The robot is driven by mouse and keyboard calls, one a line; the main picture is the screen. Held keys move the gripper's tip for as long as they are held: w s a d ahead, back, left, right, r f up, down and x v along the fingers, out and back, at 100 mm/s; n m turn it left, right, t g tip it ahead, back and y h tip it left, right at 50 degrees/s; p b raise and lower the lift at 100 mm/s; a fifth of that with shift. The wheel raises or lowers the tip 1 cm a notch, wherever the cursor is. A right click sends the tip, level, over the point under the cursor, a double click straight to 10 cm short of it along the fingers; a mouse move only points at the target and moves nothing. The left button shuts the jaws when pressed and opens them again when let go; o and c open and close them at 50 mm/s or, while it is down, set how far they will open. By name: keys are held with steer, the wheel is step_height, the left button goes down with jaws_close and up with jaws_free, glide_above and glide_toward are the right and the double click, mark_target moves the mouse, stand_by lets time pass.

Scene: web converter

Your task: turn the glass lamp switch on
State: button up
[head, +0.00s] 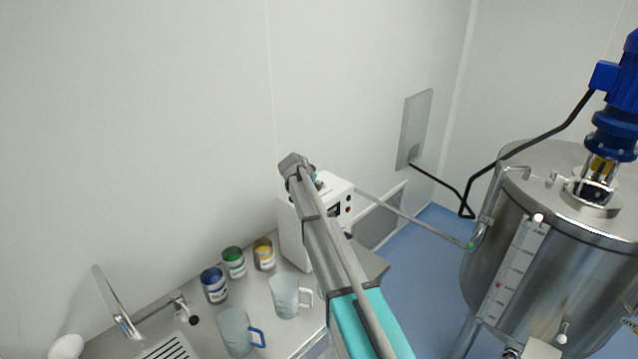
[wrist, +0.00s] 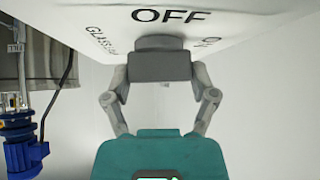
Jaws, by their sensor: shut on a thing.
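The switch is a dark grey block-shaped knob (wrist: 160,67) on a rounded base, set on a white panel (wrist: 240,22) in the wrist view. The panel carries a large "OFF" beside the knob, part of "GLASS LA…" to the left and a partly cut-off label starting with "O" to the right. My gripper (wrist: 160,76) is shut on the knob, one finger on each side. Which mark the knob points to cannot be told. In the head view, a white box (head: 292,238) stands on the counter, and my arm hides much of it and the switch.
Two jugs (head: 285,296) (head: 235,332) and several paint cans (head: 234,262) stand on the counter (head: 262,300), left of my arm. A tap (head: 118,305) is further left. A large steel tank (head: 545,255) with a blue motor (head: 612,125) stands at right. Blue floor (head: 425,255) lies between.

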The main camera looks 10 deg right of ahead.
steer(key=shift+w+m+g+h, duration=0.15)
steer(key=shift+m+g+h, duration=0.45)
steer(key=shift+m, duration=0.5)
steer(key=o, duration=1)
steer(key=shift+a, duration=0.1)
